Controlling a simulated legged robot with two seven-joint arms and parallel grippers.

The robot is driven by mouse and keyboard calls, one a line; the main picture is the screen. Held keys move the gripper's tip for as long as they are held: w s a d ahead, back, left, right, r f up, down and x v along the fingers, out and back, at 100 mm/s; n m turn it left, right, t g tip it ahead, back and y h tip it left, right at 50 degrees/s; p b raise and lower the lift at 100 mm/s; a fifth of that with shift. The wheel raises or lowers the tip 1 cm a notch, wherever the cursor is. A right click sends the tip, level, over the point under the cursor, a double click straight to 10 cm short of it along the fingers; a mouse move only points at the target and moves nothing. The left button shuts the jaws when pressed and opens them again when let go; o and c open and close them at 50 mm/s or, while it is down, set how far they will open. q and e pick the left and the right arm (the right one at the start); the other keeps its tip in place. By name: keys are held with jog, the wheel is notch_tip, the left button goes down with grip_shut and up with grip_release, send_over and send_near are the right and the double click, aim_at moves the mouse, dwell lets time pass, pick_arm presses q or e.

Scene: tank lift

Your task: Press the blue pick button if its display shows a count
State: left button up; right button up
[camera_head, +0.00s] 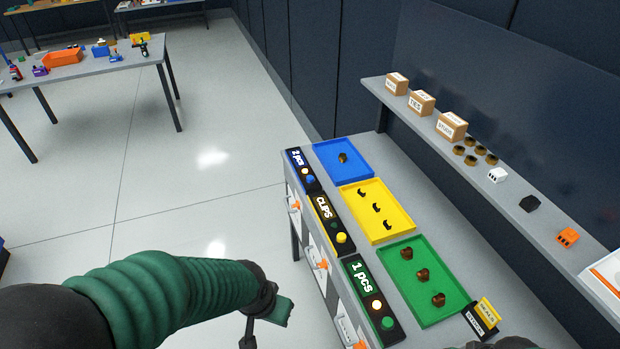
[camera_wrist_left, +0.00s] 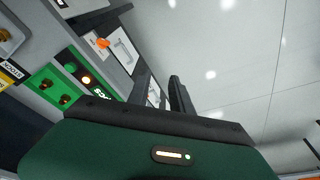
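The blue station has a blue tray (camera_head: 345,160) holding one brown part. Its dark panel has a display reading "2 pcs" (camera_head: 297,157), a lit lamp (camera_head: 305,171) and the round blue pick button (camera_head: 310,180). My left gripper (camera_head: 266,325) is low in the head view, left of the green panel and well short of the blue button, touching nothing that I can see. In the left wrist view a dark finger (camera_wrist_left: 180,95) shows, but its opening is unclear.
A shelf (camera_head: 480,165) with boxes runs behind.

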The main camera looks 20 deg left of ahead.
pick_arm(q)
grip_shut()
dwell(1.4)
